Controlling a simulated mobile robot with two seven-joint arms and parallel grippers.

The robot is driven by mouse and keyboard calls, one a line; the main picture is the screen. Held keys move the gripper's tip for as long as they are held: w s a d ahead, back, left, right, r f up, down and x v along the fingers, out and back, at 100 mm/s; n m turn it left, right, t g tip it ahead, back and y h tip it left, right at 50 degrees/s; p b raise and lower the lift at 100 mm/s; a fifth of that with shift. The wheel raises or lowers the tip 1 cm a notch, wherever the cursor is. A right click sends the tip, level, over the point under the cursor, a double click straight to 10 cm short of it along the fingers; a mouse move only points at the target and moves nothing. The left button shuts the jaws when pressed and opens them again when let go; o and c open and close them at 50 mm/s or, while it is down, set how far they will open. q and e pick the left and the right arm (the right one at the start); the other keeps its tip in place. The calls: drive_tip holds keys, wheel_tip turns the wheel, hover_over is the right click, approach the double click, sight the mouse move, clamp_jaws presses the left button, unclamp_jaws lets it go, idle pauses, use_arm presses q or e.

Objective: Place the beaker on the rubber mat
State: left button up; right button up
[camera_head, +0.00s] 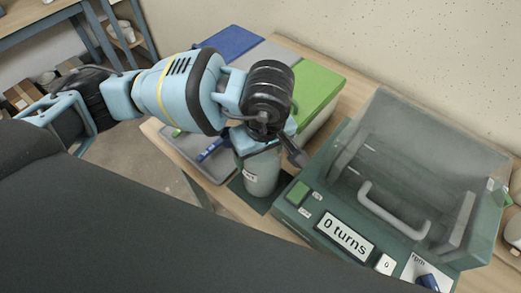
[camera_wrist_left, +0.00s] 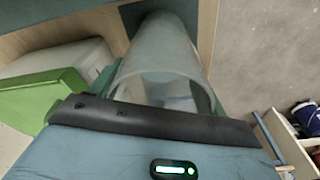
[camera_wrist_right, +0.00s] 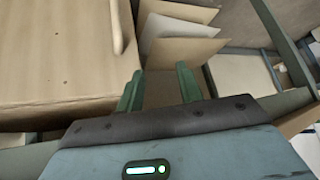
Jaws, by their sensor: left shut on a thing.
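The beaker (camera_head: 261,172) is a pale, clear-walled cylinder, upright, with a small label on its side. My left gripper (camera_head: 262,140) is shut on it near its top. The left wrist view looks down along the beaker (camera_wrist_left: 160,60). The dark green rubber mat (camera_head: 274,207) lies on the table under the beaker, and part of it shows in the left wrist view (camera_wrist_left: 130,14). I cannot tell whether the beaker's base touches the mat. My right gripper (camera_wrist_right: 158,85) shows only in the right wrist view, open and empty.
A green-lidded box (camera_head: 316,92) and a grey tray (camera_head: 190,152) with a blue item are behind and left. In the right wrist view, cardboard pieces (camera_wrist_right: 180,50) lie beyond the fingers.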

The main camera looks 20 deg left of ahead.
use_arm(q)
drive_tip(key=shift+f, duration=0.1)
drive_tip(key=o, duration=1.8)
drive_tip(key=shift+c, duration=0.2)
wheel_tip(320, 180, up, 12)
drive_tip(key=s+d, duration=0.1)
drive_tip(key=shift+d, duration=0.1)
